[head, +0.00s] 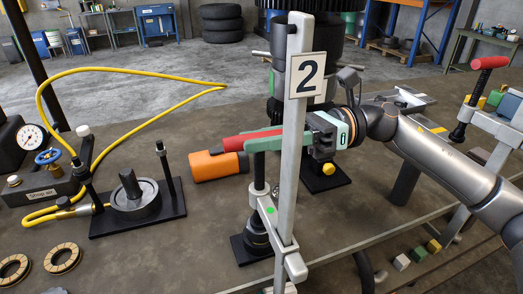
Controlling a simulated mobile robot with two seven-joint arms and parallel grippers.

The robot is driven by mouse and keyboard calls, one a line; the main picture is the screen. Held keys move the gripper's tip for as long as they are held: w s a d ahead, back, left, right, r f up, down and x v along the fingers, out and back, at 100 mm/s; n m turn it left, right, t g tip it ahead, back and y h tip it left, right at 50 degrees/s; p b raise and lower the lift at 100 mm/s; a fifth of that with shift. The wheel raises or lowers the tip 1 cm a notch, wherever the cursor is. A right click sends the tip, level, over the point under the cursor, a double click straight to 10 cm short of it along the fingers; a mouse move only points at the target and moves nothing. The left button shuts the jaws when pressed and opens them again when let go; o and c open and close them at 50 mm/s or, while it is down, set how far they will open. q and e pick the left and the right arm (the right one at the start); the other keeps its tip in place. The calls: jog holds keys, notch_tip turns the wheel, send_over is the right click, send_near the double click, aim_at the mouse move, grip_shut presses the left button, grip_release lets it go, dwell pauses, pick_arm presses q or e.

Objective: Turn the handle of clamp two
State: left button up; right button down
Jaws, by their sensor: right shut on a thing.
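Clamp two is a pale upright bar (293,150) with a plate marked 2 (305,75) near its top. Its red handle (236,141) lies roughly level above a dark screw spindle (258,172). My right gripper (264,142) comes in from the right behind the upright bar, its green fingers shut on the red handle. The bar hides part of the fingers. A green dot (270,210) shows on the clamp's lower part. My left gripper is not in view.
An orange cylinder (215,165) lies just behind the handle. A black fixture (137,205), a yellow hose (85,71) and a gauge unit (33,137) stand at left. Another red-handled clamp (488,63) is at right. Small blocks (418,253) lie at lower right.

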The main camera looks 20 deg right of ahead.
jog(key=n+g+b, duration=0.1)
jog(key=n+g, duration=0.2)
jog(key=g, duration=0.1)
jog(key=shift+w+g, duration=0.15)
jog(key=shift+g, duration=0.15)
jog(key=n+g+h+b, duration=0.1)
jog(key=n+g, duration=0.1)
jog(key=g, duration=0.1)
jog(key=shift+a+n+g+h, duration=0.1)
jog(key=shift+n+g+h, duration=0.2)
jog(key=shift+g+h, duration=0.1)
jog(key=n+g+h+b, duration=0.1)
jog(key=g, duration=0.1)
jog(key=shift+n+g, duration=0.3)
jog(key=shift+n, duration=0.1)
jog(key=shift+n+g+h, duration=0.6)
jog(key=shift+g+h, duration=0.1)
jog(key=shift+h, duration=0.1)
jog(key=c, duration=0.7)
grip_release()
